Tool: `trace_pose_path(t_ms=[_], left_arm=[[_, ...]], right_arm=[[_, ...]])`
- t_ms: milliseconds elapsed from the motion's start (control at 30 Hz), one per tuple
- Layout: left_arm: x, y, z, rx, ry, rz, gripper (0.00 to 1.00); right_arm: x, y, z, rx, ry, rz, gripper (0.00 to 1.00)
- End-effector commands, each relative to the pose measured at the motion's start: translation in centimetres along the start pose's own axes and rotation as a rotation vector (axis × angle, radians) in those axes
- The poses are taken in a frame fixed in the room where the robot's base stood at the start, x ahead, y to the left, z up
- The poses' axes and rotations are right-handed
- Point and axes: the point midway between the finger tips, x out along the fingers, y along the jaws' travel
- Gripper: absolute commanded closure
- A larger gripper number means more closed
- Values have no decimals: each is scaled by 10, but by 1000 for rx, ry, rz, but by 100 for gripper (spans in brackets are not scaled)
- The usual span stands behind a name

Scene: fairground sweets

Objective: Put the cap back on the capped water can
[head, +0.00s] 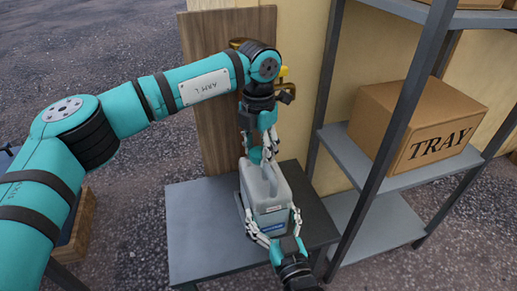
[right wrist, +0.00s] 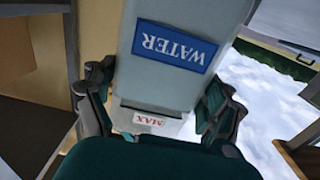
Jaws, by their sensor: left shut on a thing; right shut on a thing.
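The water can (head: 266,188) is a pale grey jug with a blue label, standing on the dark table. In the right wrist view the can (right wrist: 185,75) fills the middle, with its WATER and MAX labels showing. My right gripper (head: 272,217) is shut on the can's lower body, one finger on each side; its fingers also flank the can in the right wrist view. My left gripper (head: 267,152) points down just above the can's top. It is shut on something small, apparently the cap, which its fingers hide. The can's mouth is hidden too.
The table (head: 195,225) is bare to the left of the can. A wooden board (head: 205,110) stands behind it, with a yellow-and-dark fitting beside my left wrist. A metal shelf (head: 375,225) at right holds a cardboard box marked TRAY (head: 415,130).

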Motion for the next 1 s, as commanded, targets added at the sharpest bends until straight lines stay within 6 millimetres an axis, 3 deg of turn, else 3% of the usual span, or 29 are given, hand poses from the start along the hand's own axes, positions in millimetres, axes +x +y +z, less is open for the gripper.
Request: trace_pose_path(t_ms=[300, 367, 500, 533, 700, 1000], left_arm=[[0, 0, 0, 687, 0, 1, 99], [0, 0, 0, 778, 0, 1, 99], [0, 0, 0, 776, 0, 1, 99], [0, 1, 0, 776, 0, 1, 59], [0, 0, 0, 775, 0, 1, 37], [-2, 0, 0, 775, 0, 0, 37]], right_arm=[[0, 0, 0, 1, 1, 0, 100], [0, 0, 0, 1, 1, 0, 100], [0, 0, 0, 1, 1, 0, 100], [0, 0, 0, 1, 1, 0, 100], [0, 0, 0, 1, 1, 0, 100], [0, 0, 0, 1, 1, 0, 100]])
